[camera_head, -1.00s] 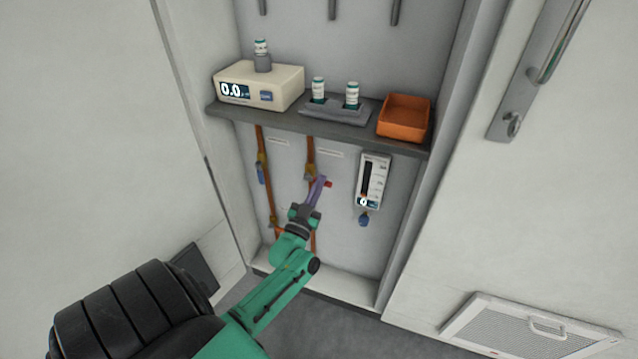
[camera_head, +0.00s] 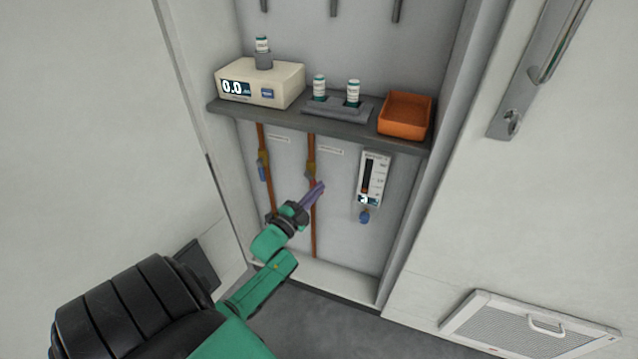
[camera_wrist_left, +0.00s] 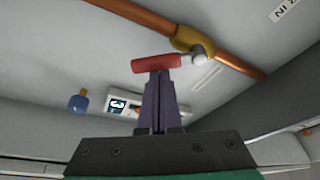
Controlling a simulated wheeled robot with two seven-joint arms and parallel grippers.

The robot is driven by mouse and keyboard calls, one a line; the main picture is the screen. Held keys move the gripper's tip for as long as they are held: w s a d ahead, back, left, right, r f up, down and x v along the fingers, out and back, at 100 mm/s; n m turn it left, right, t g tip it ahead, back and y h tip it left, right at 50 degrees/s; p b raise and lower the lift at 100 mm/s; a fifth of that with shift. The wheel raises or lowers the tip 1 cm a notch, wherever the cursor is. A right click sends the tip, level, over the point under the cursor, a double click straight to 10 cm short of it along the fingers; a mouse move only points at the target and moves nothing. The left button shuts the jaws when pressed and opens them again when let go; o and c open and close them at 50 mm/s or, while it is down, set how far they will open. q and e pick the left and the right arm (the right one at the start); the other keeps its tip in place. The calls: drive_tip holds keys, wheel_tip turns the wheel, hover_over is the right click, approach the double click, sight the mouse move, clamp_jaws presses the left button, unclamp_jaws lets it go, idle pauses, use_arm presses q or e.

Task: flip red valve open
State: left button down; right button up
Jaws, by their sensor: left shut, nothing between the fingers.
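The red valve handle (camera_wrist_left: 150,64) shows in the left wrist view, joined by a pale knob to a brass valve body (camera_wrist_left: 194,36) on a copper pipe. The handle lies at a slant to the pipe. In the head view the valve body (camera_head: 311,167) sits on the right copper pipe, and the handle is mostly hidden by my gripper. My left gripper (camera_head: 320,186) is shut and empty. In the left wrist view its purple fingertips (camera_wrist_left: 158,76) are at the handle's lower side; I cannot tell whether they touch. My right gripper is not in view.
A shelf (camera_head: 290,118) above holds a white meter (camera_head: 285,85), vials and an orange tray (camera_head: 405,115). A flow meter (camera_head: 372,178) with a blue knob (camera_head: 364,215) hangs to the right. A second copper pipe with a blue-handled valve (camera_head: 261,172) runs left. Cabinet walls close both sides.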

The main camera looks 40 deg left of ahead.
use_arm(q)
drive_tip(key=shift+s+a+f+m+g+h+p, duration=0.15)
drive_tip(key=shift+a+f+m+g, duration=0.2)
drive_tip(key=shift+m, duration=0.8)
drive_tip(key=shift+s+a+f+m+g+h+p, duration=0.15)
drive_tip(key=shift+a+m+g, duration=0.25)
drive_tip(key=shift+m, duration=0.8)
drive_tip(key=shift+s+a+f+m+g+h, duration=0.1)
drive_tip(key=shift+a+f+m+g+h, duration=0.2)
drive_tip(key=shift+m, duration=0.85)
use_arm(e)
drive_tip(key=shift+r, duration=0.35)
use_arm(q)
drive_tip(key=shift+a, duration=0.1)
drive_tip(key=shift+w, duration=0.1)
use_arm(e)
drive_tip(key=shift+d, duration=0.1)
